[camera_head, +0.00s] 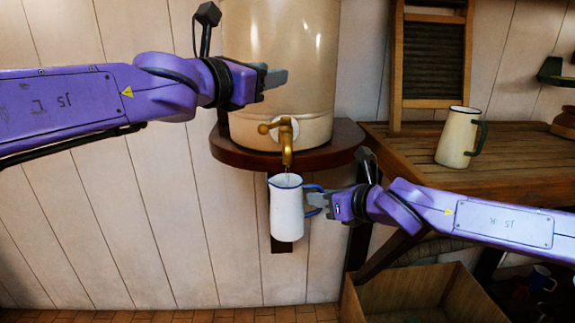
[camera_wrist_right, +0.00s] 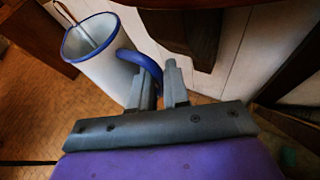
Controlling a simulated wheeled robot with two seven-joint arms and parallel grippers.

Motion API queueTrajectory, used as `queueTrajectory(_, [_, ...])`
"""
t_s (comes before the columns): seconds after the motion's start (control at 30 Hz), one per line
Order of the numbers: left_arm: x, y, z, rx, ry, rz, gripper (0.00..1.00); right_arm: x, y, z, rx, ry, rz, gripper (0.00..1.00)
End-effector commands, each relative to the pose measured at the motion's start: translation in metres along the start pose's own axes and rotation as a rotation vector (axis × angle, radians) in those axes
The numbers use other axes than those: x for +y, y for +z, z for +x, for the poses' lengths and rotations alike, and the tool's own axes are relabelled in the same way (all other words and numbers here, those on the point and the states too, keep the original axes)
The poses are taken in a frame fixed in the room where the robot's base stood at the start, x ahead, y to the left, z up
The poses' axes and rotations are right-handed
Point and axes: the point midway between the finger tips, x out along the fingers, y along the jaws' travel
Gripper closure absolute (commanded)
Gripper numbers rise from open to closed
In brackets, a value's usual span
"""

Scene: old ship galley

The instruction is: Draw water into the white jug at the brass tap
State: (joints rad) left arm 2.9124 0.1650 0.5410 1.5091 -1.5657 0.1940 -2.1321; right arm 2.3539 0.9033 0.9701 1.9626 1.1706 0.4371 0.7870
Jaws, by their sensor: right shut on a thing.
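The white jug (camera_head: 287,212) with a blue rim and blue handle hangs upright in the air under the brass tap (camera_head: 287,145). A thin pale streak runs from the spout to the jug's mouth. The right wrist view shows the jug (camera_wrist_right: 105,65) with a similar thin streak at its opening; the water level inside is unclear. My right gripper (camera_head: 314,203) is shut on the blue handle (camera_wrist_right: 142,64). My left gripper (camera_head: 276,79) is in front of the cream tank (camera_head: 290,40), above the tap's lever; its finger gap is not clear.
The tank stands on a dark round wall shelf (camera_head: 240,157). A cream jug with a green handle (camera_head: 458,138) and a washboard (camera_head: 432,60) stand on the wooden counter (camera_head: 410,146) at right. A wooden crate (camera_head: 425,295) is below. The wall at left is clear.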

Motion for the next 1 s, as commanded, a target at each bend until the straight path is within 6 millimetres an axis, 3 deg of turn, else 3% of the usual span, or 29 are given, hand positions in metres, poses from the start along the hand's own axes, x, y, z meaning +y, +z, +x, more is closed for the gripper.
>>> queueTrajectory(0.47, [0.001, 0.001, -0.001, -0.002, 0.001, -0.001, 0.62, 0.000, 0.001, 0.000, -0.002, 0.000, 0.000, 1.00])
queueTrajectory(0.63, [0.028, 0.011, -0.023, -0.049, 0.015, -0.100, 0.62, 0.000, 0.001, 0.000, -0.002, 0.000, 0.000, 1.00])
queueTrajectory(0.67, [0.034, 0.009, -0.032, -0.061, 0.012, -0.178, 0.62, 0.000, 0.001, 0.000, -0.002, 0.000, 0.000, 1.00])
queueTrajectory(0.8, [0.043, -0.011, -0.067, -0.106, -0.031, -0.794, 0.62, 0.000, 0.001, 0.000, -0.002, 0.000, -0.001, 1.00])
queueTrajectory(1.0, [0.030, -0.044, -0.100, -0.092, -0.098, -1.754, 0.62, 0.000, 0.001, 0.000, -0.003, 0.000, 0.000, 1.00])
